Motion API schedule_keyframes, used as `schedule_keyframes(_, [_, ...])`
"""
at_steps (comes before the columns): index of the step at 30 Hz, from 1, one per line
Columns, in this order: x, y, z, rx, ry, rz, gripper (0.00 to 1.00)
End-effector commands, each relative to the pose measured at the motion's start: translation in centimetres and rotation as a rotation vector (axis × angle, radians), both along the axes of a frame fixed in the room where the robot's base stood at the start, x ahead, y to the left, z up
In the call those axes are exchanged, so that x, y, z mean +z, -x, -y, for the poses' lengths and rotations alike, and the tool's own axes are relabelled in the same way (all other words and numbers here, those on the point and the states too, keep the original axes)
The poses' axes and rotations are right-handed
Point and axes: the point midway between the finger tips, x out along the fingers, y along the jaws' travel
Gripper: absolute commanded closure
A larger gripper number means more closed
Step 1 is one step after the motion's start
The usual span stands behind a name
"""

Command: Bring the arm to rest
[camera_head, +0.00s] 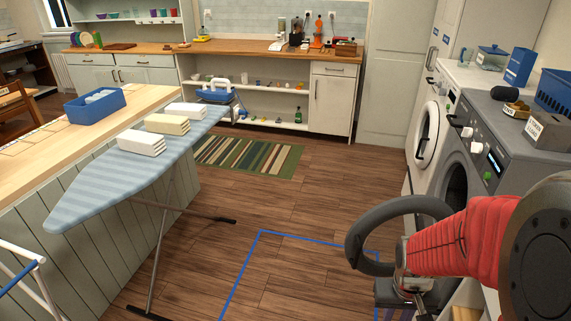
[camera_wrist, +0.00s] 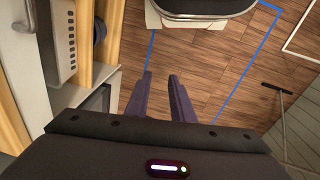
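My arm, in a red sleeve, reaches in from the right edge of the head view and bends down in front of the grey machine. My gripper (camera_head: 405,296) hangs low there, partly cut off by the bottom edge. In the wrist view, the two dark fingers of my gripper (camera_wrist: 160,76) stand apart with bare wooden floor between them. They hold nothing.
Washing machines (camera_head: 480,160) stand close on the right. An ironing board (camera_head: 90,195) with folded cloths (camera_head: 141,142) stands at left. Blue tape (camera_head: 240,275) marks the floor. The wooden floor (camera_head: 290,200) in the middle is clear, with a striped rug (camera_head: 247,156) beyond.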

Motion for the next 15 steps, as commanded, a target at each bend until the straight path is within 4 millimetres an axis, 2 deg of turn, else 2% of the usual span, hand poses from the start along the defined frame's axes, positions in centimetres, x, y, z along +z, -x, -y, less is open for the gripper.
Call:
schedule_keyframes(3, [2.5, 0.7, -1.1, -0.003, -0.005, 0.007, 0.78])
schedule_keyframes(15, [9.5, 3.1, -4.6, 0.006, -0.029, 0.058, 0.78])
